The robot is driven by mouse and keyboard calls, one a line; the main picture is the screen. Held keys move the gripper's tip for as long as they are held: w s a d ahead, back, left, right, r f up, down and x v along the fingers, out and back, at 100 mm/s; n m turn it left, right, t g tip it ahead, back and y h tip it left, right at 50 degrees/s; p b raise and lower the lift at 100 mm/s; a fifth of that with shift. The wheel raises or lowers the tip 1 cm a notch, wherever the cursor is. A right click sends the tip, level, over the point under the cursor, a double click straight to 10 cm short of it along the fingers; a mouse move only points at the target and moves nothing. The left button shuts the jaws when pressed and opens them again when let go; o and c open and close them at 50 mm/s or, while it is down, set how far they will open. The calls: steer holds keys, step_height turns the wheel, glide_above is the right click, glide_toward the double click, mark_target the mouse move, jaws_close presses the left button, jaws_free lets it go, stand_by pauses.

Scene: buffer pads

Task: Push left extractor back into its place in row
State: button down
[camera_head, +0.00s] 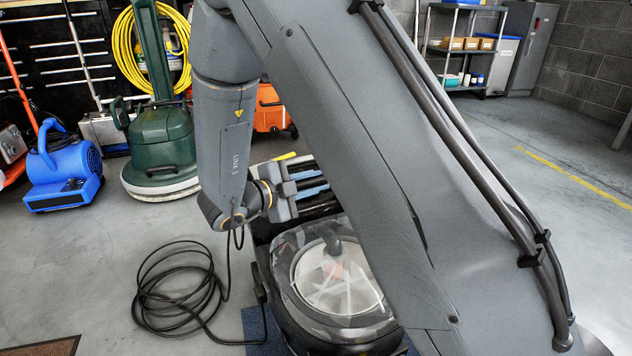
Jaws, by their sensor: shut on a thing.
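The extractor (335,283) is a black machine with a clear domed lid, at the bottom centre. Its front and right side are partly hidden by my arm. My gripper (292,194) is at the extractor's upper back, beside its dark handle bars, and is shut on the handle. The exact contact is small and partly hidden. A black cable (180,293) lies coiled on the floor left of the extractor.
A blue air mover (68,170), a green floor machine (160,145) and an orange machine (268,108) stand along the back. A blue pad (256,328) lies under the extractor. A brown mat (42,347) is front left. Open floor lies at right.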

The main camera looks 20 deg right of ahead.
steer(key=shift+w, duration=0.1)
steer(key=w+p, duration=0.1)
steer(key=w, duration=1.7)
steer(key=shift+w+f, duration=0.1)
steer(key=shift+w, duration=0.1)
steer(key=w+b, duration=1.1)
steer(key=w, duration=0.8)
steer(key=shift+w, duration=0.2)
steer(key=c, duration=1.6)
jaws_free()
steer(key=shift+o, duration=0.2)
steer(key=shift+a, duration=0.15)
